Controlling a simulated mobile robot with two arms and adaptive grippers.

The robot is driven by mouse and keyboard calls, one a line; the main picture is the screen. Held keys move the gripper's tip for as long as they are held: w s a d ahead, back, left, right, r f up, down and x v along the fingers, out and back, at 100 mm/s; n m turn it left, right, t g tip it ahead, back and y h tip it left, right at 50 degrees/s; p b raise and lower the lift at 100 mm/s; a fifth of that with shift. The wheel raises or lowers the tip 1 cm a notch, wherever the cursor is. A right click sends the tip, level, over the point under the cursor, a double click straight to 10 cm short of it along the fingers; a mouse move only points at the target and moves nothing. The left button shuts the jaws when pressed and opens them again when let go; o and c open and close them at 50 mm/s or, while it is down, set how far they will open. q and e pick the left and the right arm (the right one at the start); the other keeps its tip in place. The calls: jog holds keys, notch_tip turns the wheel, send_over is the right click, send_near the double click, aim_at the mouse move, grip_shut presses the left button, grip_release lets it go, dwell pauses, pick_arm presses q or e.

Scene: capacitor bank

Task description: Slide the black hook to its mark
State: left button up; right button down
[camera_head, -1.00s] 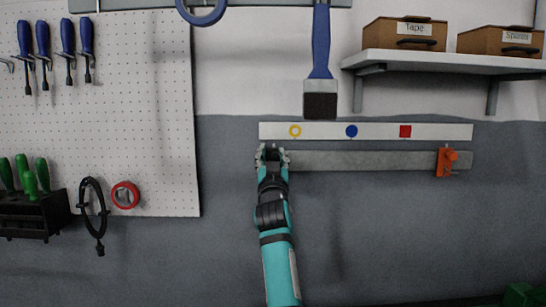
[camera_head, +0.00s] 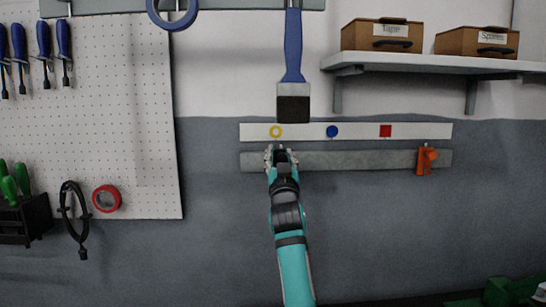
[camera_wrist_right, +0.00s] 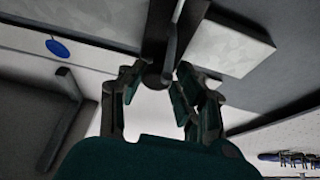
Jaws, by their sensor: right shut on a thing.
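A grey rail (camera_head: 350,159) runs along the wall below a white strip (camera_head: 300,132). My right gripper (camera_head: 281,152) is at the left part of the rail, just below and slightly right of the yellow ring. It is shut on the black hook, which it mostly hides in the head view. In the right wrist view the dark hook (camera_wrist_right: 184,30) shows between the fingers (camera_wrist_right: 160,85). My left gripper is not in view.
An orange hook (camera_head: 425,160) sits near the rail's right end. A paintbrush (camera_head: 293,80) hangs just above the strip. A shelf (camera_head: 420,62) with two boxes is at upper right. The pegboard (camera_head: 120,110) is at left. The rail between gripper and orange hook is clear.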

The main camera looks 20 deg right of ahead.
jog(key=c, duration=1.2)
grip_release()
jog(key=shift+a, duration=0.15)
jog(key=shift+c, duration=0.2)
jog(key=shift+o, duration=0.8)
jog(key=shift+w+a+f, duration=0.1)
jog(key=shift+w, duration=0.15)
jog(key=shift+s+a, duration=0.1)
jog(key=v, duration=1.2)
